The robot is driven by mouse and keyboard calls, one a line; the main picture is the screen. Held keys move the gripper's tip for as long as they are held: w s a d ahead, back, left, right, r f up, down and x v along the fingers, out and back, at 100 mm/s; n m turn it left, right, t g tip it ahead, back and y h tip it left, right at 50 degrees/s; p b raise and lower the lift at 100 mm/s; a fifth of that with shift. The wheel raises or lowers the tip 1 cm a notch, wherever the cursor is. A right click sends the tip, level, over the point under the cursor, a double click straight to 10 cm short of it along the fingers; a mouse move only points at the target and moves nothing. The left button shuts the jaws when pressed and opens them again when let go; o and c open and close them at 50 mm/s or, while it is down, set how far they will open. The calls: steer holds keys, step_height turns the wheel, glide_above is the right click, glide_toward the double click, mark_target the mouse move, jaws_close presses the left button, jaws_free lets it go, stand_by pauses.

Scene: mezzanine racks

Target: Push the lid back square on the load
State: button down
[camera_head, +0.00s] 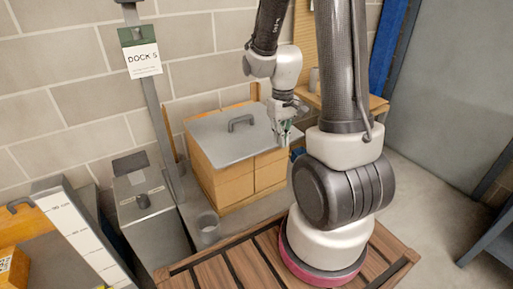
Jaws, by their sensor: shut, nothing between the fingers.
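The lid (218,138) is a flat grey plate with a dark handle (241,122). It lies on the load (232,184), a block of tan boxes against the wall. The lid looks slightly turned, and its edge does not line up with the boxes; by how much I cannot tell. My gripper (283,142) is shut and empty, pointing down at the right edge of the lid. Whether it touches the lid I cannot tell. My arm hides the area to the right of the load.
A grey post with a Dock 5 sign (142,61) stands left of the load. A grey bin (150,215) and a small cup (208,227) stand in front of it. A shelf with a mug (314,80) is behind my arm. Open floor (430,180) lies right.

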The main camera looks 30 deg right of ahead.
mark_target(261, 144)
steer(key=w+f, duration=0.5)
steer(key=f, duration=0.5)
stand_by(0.4)
steer(key=w, duration=0.7)
steer(key=shift+a, duration=0.1)
steer(key=shift+s, duration=0.15)
